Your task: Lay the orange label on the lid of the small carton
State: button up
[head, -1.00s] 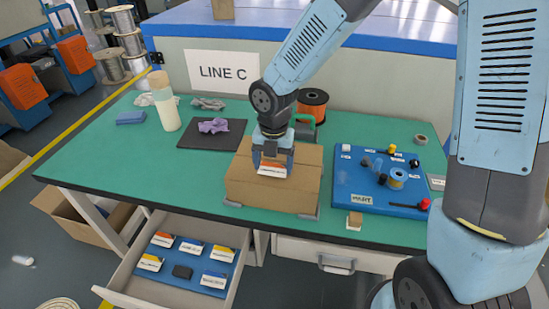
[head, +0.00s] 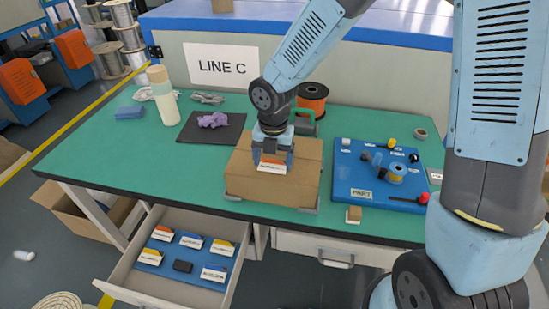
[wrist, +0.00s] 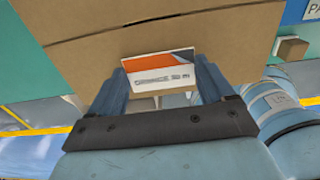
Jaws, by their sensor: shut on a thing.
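The carton is a brown cardboard box (head: 302,188) with a closed, seamed lid, standing near the front edge of the green table. My gripper (head: 272,157) points down over the lid and is shut on the orange label (head: 271,166), a white card with an orange band and dark print. The wrist view shows the label (wrist: 158,72) between my fingers (wrist: 161,84), in front of the cardboard (wrist: 220,30). The label looks tilted; I cannot tell whether it touches the lid.
An open drawer (head: 125,285) at lower left holds several other labels and a dark block. A blue part board (head: 350,180) lies right of the carton, with a small brown block (head: 354,214) near the edge. An orange spool (head: 312,97) stands behind. The table's left front is clear.

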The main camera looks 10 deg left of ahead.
jog(key=shift+f, duration=0.1)
jog(key=o, duration=0.7)
notch_tip(320, 180, up, 14)
jog(key=shift+f, duration=0.15)
dwell(0.7)
jog(key=s+d+r+m+t, duration=0.1)
jog(key=d+r+m+t, duration=0.1)
jog(key=d+r+m, duration=0.5)
jog(key=d+r+m+t, duration=0.1)
jog(key=d+r+m, duration=0.1)
jog(key=d+m, duration=0.9)
jog(key=s+d+r+m+t, duration=0.1)
jog(key=s+d+m, duration=0.2)
jog(key=d+m, duration=0.1)
jog(key=s+d+r+m, duration=0.2)
jog(key=s+d+m, duration=0.1)
jog(key=m, duration=0.4)
jog(key=s+d+r+m+t, duration=0.1)
jog(key=s+d+r+m, duration=0.1)
jog(key=s+d+m, duration=0.2)
jog(key=shift+d+m+t, duration=0.3)
jog(key=shift+d+m, duration=0.65)
jog(key=shift+m, duration=0.15)
